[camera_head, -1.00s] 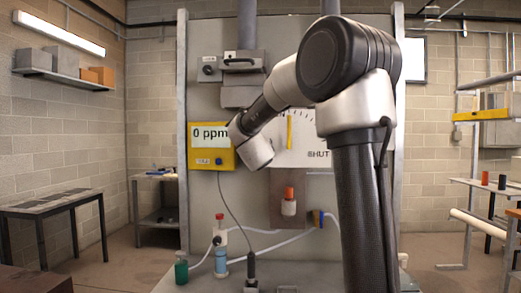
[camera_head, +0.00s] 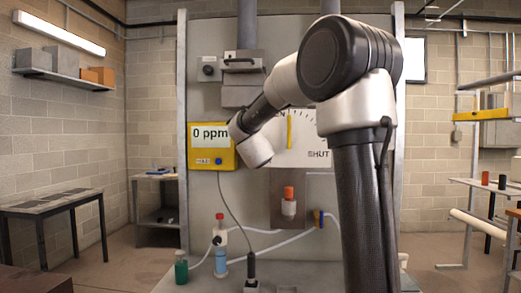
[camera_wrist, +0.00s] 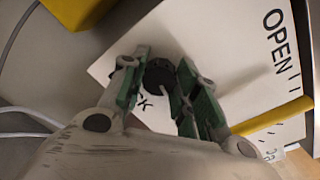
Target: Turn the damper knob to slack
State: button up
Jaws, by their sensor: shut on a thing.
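The damper knob (camera_wrist: 159,76) is round and black on a white dial plate (camera_wrist: 215,50) in the wrist view. The letters "CK" show partly beside it, the rest hidden by the fingers. My gripper (camera_wrist: 158,92) has its green-padded fingers on both sides of the knob, shut on it. In the head view my wrist is in front of the panel beside the yellow meter, and my fingers and the knob are hidden. The white scale (camera_head: 312,140) there reads "SHUT" at its lower right and has an upright yellow pointer (camera_head: 289,130).
The yellow meter (camera_head: 212,150) reads 0 ppm, and its cable hangs down the panel. A red-capped bottle (camera_head: 288,203) and white hoses are lower on the panel. A green bottle (camera_head: 181,267) stands at lower left. The yellow pointer (camera_wrist: 270,116) passes close to my right finger.

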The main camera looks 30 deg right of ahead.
jog(key=shift+a+f+n+g+h, duration=0.1)
jog(key=shift+n+g+h, duration=0.1)
jog(key=shift+n, duration=3.75)
jog(key=shift+n+g+h, duration=0.1)
jog(key=shift+n+g, duration=0.1)
jog(key=shift+n, duration=3.75)
jog(key=o, duration=1)
jog(key=v, duration=1.2)
jog(key=shift+f, duration=0.1)
